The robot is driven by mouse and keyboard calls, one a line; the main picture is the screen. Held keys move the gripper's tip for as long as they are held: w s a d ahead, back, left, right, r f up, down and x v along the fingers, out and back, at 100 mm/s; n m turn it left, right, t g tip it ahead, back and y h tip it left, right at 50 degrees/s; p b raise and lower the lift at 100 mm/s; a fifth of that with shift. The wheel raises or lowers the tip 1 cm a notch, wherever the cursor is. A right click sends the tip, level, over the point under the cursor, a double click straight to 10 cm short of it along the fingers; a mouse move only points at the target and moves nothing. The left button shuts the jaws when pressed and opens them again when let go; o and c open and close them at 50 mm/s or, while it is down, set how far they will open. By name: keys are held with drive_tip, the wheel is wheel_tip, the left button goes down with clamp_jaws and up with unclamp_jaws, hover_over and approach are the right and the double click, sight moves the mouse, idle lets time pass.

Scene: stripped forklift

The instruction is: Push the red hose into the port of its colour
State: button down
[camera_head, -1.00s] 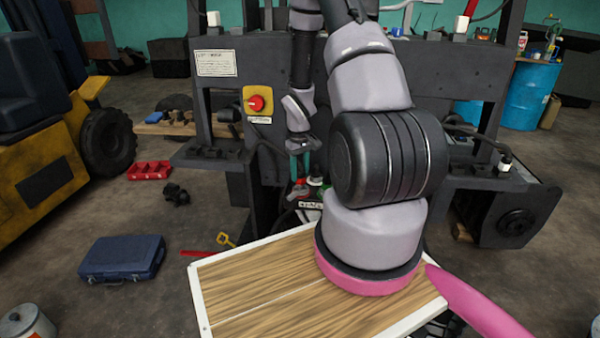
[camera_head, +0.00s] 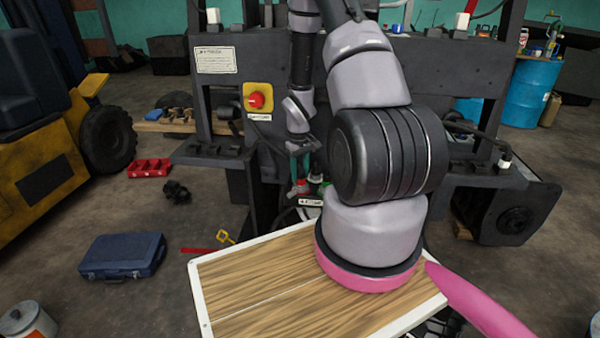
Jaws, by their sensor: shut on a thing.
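My gripper (camera_head: 300,178) is in the middle of the view, in front of the dark forklift frame and pointing down. Its teal fingers are shut on a small red piece, the red hose (camera_head: 301,188), just above a white label (camera_head: 310,202). A green part (camera_head: 316,178) shows right beside it. My own arm hides much of the area to the right. The red port cannot be made out, and I cannot tell whether the hose end touches or sits in a port.
The dark forklift frame (camera_head: 460,85) surrounds the work spot, with a red knob on a yellow plate (camera_head: 257,99) at upper left. A blue case (camera_head: 122,257), a red tray (camera_head: 149,168) and a yellow-handled tool (camera_head: 226,237) lie on the floor.

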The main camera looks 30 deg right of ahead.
idle(0.3)
drive_tip(key=shift+c, duration=1.8)
unclamp_jaws()
wheel_tip(320, 180, up, 11)
drive_tip(key=shift+a+r, duration=0.1)
drive_tip(key=shift+a, duration=0.05)
drive_tip(key=s+a+r+m+t, duration=0.2)
drive_tip(key=s+a+r, duration=0.1)
drive_tip(key=r, duration=0.8)
drive_tip(key=s+a+r+m+t, duration=0.1)
drive_tip(key=s+a+r+t, duration=0.15)
drive_tip(key=r, duration=0.95)
drive_tip(key=s+a+r+m+t+y, duration=0.1)
drive_tip(key=s+a+r, duration=0.2)
drive_tip(key=s+r, duration=0.2)
drive_tip(key=s+a+r+m+t+y, duration=0.1)
drive_tip(key=s+a+r, duration=0.3)
drive_tip(key=s, duration=0.5)
wheel_tip(320, 180, up, 3)
drive_tip(key=shift+s+a+f+t, duration=0.15)
drive_tip(key=shift+a+f+t, duration=0.05)
drive_tip(key=shift+a+t, duration=0.15)
